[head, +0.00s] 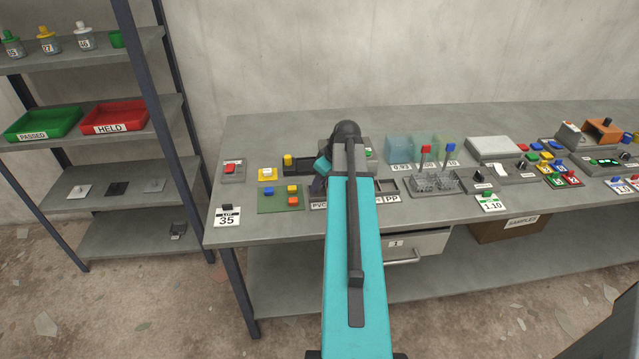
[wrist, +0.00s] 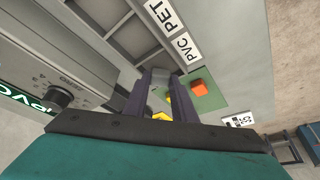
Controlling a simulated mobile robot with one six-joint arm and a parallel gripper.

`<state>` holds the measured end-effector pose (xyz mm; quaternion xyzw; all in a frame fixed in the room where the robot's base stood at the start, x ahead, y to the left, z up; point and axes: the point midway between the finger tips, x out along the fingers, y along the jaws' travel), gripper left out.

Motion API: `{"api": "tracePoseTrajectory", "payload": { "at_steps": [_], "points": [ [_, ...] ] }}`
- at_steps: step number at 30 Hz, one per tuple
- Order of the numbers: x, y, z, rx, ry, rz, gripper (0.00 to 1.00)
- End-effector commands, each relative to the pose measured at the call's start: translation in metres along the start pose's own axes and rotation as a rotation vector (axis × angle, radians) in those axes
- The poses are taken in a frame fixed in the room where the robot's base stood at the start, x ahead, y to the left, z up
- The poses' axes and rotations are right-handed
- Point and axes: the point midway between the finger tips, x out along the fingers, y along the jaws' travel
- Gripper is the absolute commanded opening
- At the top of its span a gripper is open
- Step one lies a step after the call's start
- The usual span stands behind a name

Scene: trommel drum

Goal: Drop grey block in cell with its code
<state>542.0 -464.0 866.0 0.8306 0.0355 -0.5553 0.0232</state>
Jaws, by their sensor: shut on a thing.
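My gripper (wrist: 163,78) shows in the wrist view, its dark purple fingers close together at the near edge of a grey tray. A grey block (wrist: 160,73) appears pinched between the fingertips, mostly hidden by them. The grey tray (wrist: 137,35) has walled cells, with white labels PVC (wrist: 184,46) and PET (wrist: 163,14) along its edge. In the head view my arm covers the tray's middle; its PVC label (head: 318,205) and PP label (head: 391,199) show on either side. I cannot tell how high the block is above the tray.
A grey device with a dial (wrist: 62,96) and a partly cut-off green display (wrist: 28,105) lies left in the wrist view. A green board (head: 270,200) with coloured blocks and a LOT 35 card (head: 227,217) are left of the tray. Clear cells (head: 413,149) stand behind right.

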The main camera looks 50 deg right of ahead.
Motion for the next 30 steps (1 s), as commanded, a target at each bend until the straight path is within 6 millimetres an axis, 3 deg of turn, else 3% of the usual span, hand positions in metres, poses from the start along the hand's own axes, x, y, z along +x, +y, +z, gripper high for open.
{"api": "tracePoseTrajectory", "payload": {
  "at_steps": [30],
  "points": [
    [0.019, 0.0, 0.007, -0.001, 0.0, 0.0, 0.0]
  ]
}}
